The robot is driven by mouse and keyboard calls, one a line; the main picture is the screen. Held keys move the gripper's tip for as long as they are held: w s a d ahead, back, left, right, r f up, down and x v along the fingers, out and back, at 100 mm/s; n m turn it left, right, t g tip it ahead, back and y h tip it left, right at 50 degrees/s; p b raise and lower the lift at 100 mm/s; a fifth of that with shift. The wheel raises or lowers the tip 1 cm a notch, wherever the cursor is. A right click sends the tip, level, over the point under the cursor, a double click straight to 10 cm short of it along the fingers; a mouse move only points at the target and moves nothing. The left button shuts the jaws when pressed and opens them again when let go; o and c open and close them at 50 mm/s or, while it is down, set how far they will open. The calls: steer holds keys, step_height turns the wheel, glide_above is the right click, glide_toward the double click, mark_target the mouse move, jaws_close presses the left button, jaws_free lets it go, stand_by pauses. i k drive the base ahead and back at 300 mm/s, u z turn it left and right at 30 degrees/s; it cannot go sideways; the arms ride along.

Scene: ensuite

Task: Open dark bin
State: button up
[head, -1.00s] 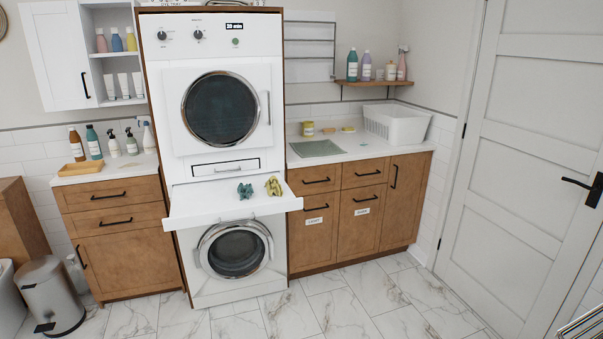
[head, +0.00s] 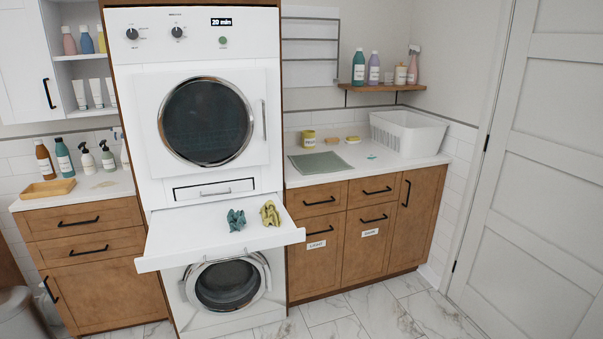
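Two labelled wooden bin fronts sit side by side in the right base cabinet, both shut. The right one (head: 366,250) carries a small white label (head: 370,232) that seems to read "DARK", with a black bar handle (head: 374,218) above it. The left one (head: 315,268) carries a label (head: 316,244) that seems to read "LIGHT", with its own black handle (head: 320,231). The lettering is small and blurred. My gripper is not in view.
A white shelf (head: 190,242) juts from the washer-dryer stack, with a teal cloth (head: 236,220) and a yellow cloth (head: 270,213) on it. A white basket (head: 408,135) stands on the counter. The marble floor (head: 385,318) before the cabinet is clear. A white door (head: 545,170) is at right.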

mark_target(368, 232)
steer(key=i, duration=1.6)
steer(key=u, duration=4.25)
steer(key=i, duration=0.1)
steer(key=z, duration=2.65)
steer(key=k, duration=0.75)
steer(key=u, duration=0.05)
